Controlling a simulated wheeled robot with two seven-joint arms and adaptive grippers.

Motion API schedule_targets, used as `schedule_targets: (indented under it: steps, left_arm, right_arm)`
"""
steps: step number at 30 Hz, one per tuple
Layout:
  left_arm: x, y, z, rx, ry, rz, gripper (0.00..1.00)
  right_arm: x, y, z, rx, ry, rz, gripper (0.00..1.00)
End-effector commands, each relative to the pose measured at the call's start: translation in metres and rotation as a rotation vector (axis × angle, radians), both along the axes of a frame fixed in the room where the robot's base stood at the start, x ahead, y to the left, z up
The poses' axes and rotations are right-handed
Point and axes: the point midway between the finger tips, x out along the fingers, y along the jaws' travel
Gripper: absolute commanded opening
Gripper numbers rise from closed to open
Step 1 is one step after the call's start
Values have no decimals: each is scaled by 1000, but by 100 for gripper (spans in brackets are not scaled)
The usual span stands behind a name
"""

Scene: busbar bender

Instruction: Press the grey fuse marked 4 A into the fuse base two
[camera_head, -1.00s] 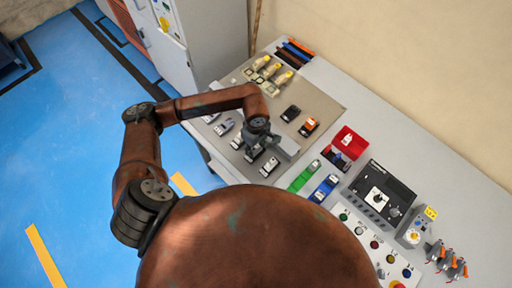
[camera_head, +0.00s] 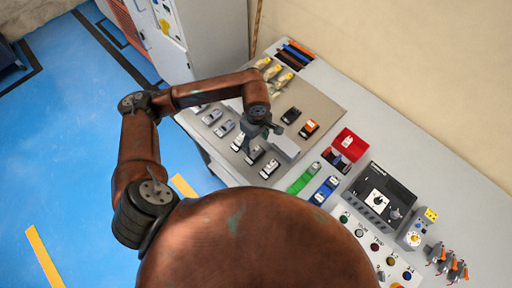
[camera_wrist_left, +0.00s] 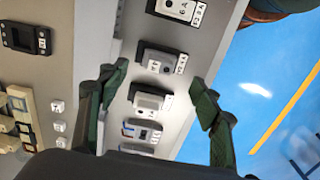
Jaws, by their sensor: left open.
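A row of fuses lies along the near edge of the grey board; the head view shows a fuse at the row's right end (camera_head: 269,168). My left gripper (camera_head: 255,138) is open above this row. In the left wrist view its fingers (camera_wrist_left: 158,92) spread to either side, with a grey fuse (camera_wrist_left: 150,101) seen between them and apart from them. Another fuse (camera_wrist_left: 161,60) lies above it in that view. My right gripper is out of view.
A black block (camera_head: 291,115) and an orange-and-black block (camera_head: 309,127) lie on the board (camera_head: 328,112). A red open box (camera_head: 349,143), green and blue blocks (camera_head: 303,178) and a black control unit (camera_head: 384,194) stand to the right.

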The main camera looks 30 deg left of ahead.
Motion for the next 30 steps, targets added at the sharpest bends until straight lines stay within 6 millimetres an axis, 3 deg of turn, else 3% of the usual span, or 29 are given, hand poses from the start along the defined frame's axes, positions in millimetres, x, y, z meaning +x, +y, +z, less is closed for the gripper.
schedule_targets:
  steps: [4,10,30]
  left_arm:
    - [1,0,28,1,-3,0,59]
    - [0,1,48,2,-1,1,59]
    - [0,0,50,1,1,1,59]
  right_arm:
    - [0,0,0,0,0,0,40]
    - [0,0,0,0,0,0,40]
    - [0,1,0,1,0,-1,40]
